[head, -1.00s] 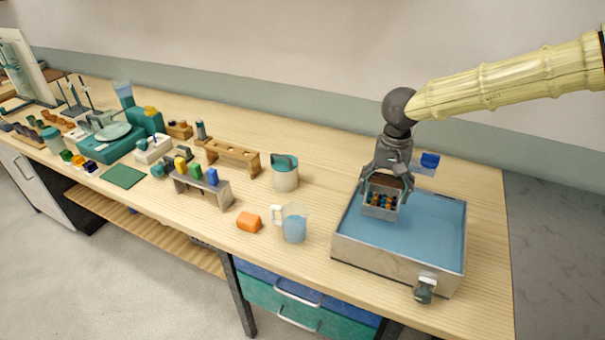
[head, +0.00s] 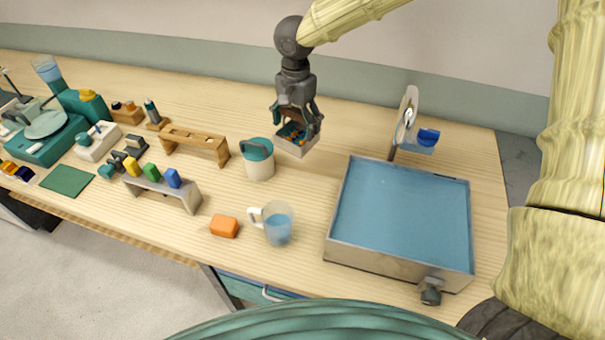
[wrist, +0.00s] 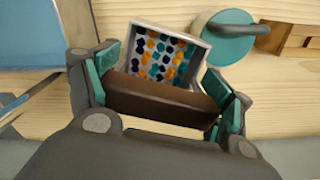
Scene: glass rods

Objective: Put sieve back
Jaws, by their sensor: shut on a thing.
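The sieve (head: 296,146) is a small pale square box with a brown handle, and orange, teal and dark pieces show inside it. My gripper (head: 298,115) is shut on its brown handle and holds it in the air, to the right of the teal-lidded pot (head: 259,160). In the wrist view the sieve (wrist: 203,53) hangs beyond the brown handle (wrist: 160,97), between my fingers (wrist: 163,90). The metal basin (head: 350,258) of blue water stands to the right, with nothing visible in it.
A round dial on a stand (head: 406,118) and a blue cup on a bracket (head: 428,137) stand behind the basin. A wooden rack (head: 195,142), a water jug (head: 278,225) and an orange block (head: 224,226) lie left. Bare bench shows between pot and basin.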

